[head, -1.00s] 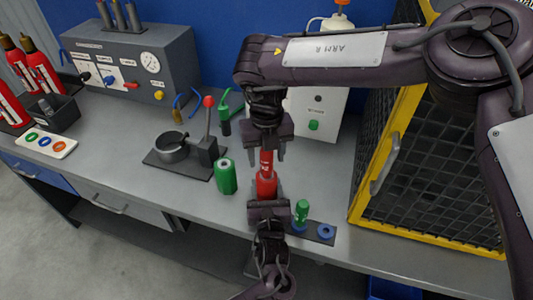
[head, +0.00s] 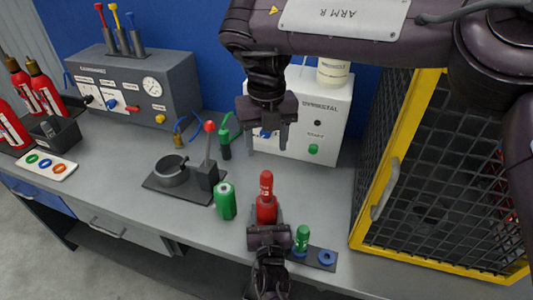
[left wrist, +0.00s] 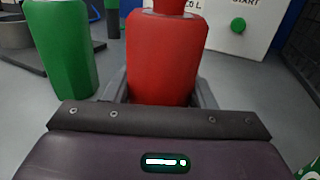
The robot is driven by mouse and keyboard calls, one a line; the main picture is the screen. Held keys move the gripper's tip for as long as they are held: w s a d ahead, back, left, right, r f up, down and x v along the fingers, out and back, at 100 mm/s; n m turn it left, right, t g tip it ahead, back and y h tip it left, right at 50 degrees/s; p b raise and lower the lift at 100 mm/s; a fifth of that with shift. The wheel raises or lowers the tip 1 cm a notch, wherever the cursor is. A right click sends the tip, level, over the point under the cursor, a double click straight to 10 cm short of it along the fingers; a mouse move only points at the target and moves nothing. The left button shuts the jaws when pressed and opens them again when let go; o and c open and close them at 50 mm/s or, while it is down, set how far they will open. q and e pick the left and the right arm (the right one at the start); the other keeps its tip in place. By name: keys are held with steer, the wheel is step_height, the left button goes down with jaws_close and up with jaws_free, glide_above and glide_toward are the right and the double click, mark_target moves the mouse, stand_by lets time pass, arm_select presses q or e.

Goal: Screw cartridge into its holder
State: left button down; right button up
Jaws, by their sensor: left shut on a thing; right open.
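A red cylinder (head: 266,211) stands upright with a narrower red piece (head: 266,184) with white marks on top of it. I take the narrow piece for the cartridge and the wide one for its holder; how deep the thread sits cannot be seen. My left gripper (head: 267,222) is shut on the wide red cylinder, which also fills the middle of the left wrist view (left wrist: 162,60) between the fingers. My right gripper (head: 267,142) is open and empty, pointing down above the narrow piece and apart from it.
A green cylinder (head: 225,201) stands left of the red one. A dark plate (head: 313,257) with a small green piece (head: 302,238) and a blue ring (head: 326,257) lies right. A lever fixture (head: 207,176), white machine (head: 315,120) and yellow-framed cage (head: 400,130) stand around.

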mark_target(267, 223)
steer(key=shift+r, duration=0.1)
arm_select(q)
steer(key=c, duration=0.5)
jaws_free()
steer(key=shift+s+d, duration=0.15)
steer(key=shift+s, duration=1.8)
steer(key=shift+s+d, duration=0.15)
steer(key=shift+s, duration=1.75)
arm_select(e)
steer(key=shift+f, duration=0.2)
arm_select(q)
steer(key=shift+s, duration=0.1)
